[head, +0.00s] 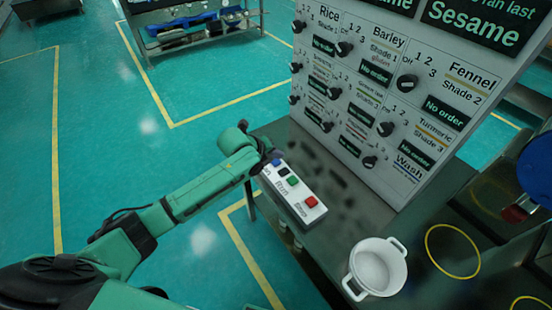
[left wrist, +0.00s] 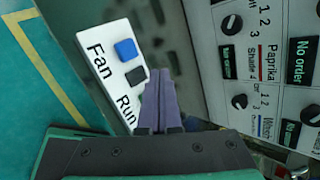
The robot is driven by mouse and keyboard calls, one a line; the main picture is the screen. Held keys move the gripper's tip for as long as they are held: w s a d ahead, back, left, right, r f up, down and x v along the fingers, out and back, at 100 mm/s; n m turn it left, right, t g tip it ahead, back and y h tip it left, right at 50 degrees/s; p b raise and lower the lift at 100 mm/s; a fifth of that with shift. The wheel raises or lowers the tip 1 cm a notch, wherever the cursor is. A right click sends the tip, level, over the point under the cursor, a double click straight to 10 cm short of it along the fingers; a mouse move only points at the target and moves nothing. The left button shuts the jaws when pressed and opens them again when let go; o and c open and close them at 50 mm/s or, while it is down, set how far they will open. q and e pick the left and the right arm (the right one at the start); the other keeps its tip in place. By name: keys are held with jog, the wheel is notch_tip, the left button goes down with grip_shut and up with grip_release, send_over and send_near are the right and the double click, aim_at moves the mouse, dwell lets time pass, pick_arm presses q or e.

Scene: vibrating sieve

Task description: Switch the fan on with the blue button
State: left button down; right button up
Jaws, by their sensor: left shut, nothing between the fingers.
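The white button panel (head: 301,195) lies on the dark table in front of the large dial board. It carries blue, black, green and red buttons in a row. The blue button (head: 276,162) is at its far left end, by the word Fan, which is partly hidden by my arm. In the left wrist view the blue button (left wrist: 126,49) and a black button (left wrist: 135,77) show clearly. My left gripper (head: 268,155) is over that end of the panel. Its purple fingers (left wrist: 160,72) are shut and empty, in view beside the black button; contact cannot be told. My right gripper is not in view.
The dial board (head: 390,90) rises behind the panel. A white two-handled pot (head: 376,268) stands on the table at the lower right, near yellow circles (head: 452,250). A blue and red object (head: 533,170) is at the right edge.

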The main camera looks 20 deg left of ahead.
pick_arm(q)
jog(key=w+r+m, duration=0.1)
jog(key=w+a+r+m, duration=0.1)
jog(key=m, duration=0.1)
jog(key=w+a+r+m, duration=0.1)
jog(key=r, duration=0.1)
jog(key=shift+w+t, duration=0.1)
jog(key=shift+t, duration=0.3)
jog(key=b, duration=0.7)
send_over(274, 163)
notch_tip(274, 163, down, 8)
jog(key=shift+r, duration=0.1)
jog(key=shift+f, duration=0.5)
jog(key=shift+f+b, duration=0.1)
jog(key=shift+b, duration=0.2)
dwell(0.4)
jog(key=shift+f, duration=0.3)
